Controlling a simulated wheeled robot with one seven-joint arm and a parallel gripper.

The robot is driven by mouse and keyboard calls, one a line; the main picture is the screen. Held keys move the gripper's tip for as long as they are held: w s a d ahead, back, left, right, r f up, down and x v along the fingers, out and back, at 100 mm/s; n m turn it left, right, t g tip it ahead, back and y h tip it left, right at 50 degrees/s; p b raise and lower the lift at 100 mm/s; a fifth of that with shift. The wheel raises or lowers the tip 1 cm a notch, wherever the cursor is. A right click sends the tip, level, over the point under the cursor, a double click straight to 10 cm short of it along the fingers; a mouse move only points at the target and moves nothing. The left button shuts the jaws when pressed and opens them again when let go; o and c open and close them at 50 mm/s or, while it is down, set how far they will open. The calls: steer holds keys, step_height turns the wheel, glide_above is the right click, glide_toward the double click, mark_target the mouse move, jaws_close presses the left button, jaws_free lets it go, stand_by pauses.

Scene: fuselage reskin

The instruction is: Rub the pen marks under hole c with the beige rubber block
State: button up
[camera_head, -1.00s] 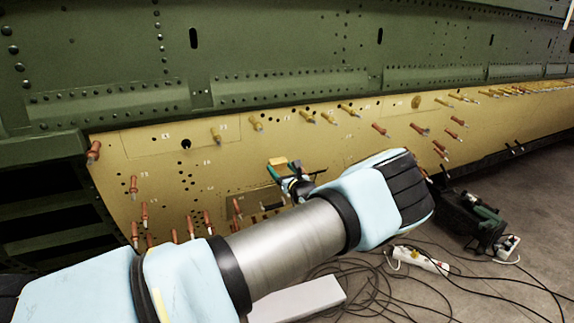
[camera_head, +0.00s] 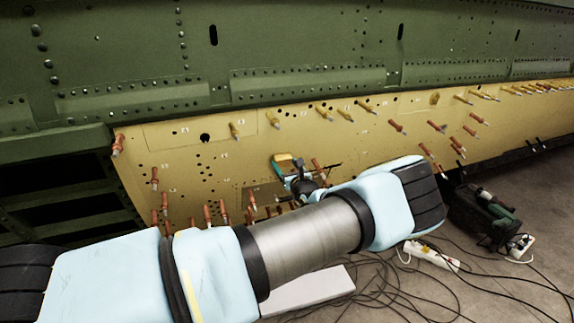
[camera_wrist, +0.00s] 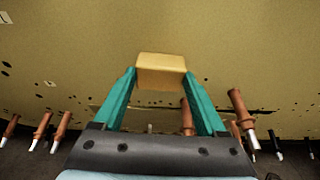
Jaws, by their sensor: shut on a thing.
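My gripper (camera_wrist: 159,85) has two teal fingers shut on the beige rubber block (camera_wrist: 161,64), seen in the wrist view with the yellow skin panel (camera_wrist: 240,50) behind it. In the head view my gripper (camera_head: 287,164) is small, in front of the panel (camera_head: 300,140), and the block (camera_head: 284,157) shows at its tips. I cannot tell whether the block touches the panel. The pen marks and the letter of hole c cannot be made out. A large dark hole (camera_head: 205,138) is at the panel's upper left.
Copper-coloured fasteners (camera_wrist: 239,110) stick out of the panel near my gripper; more stand along its lower edge (camera_head: 223,210) and right side (camera_head: 397,127). Cables, a white power strip (camera_head: 431,256) and a dark toolbox (camera_head: 470,215) lie on the floor at right.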

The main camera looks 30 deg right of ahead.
steer(key=shift+a, duration=0.15)
steer(key=shift+s+f+p, duration=0.1)
steer(key=shift+s+p, duration=0.35)
steer(key=shift+s, duration=0.5)
steer(key=shift+s+a+f+p, duration=0.1)
steer(key=shift+s+f+p, duration=0.1)
steer(key=shift+s, duration=0.45)
steer(key=shift+s+a+f+p, duration=0.1)
steer(key=shift+s+f, duration=0.1)
steer(key=shift+s, duration=0.4)
steer(key=shift+s+a+f+p, duration=0.1)
steer(key=shift+s+f, duration=0.1)
steer(key=shift+s, duration=0.45)
steer(key=shift+s+a+f+p, duration=0.1)
steer(key=shift+s+f+p, duration=0.1)
steer(key=shift+s, duration=0.55)
steer(key=shift+s+a+f+p, duration=0.1)
steer(key=shift+s+f+p, duration=0.05)
steer(key=shift+s, duration=0.55)
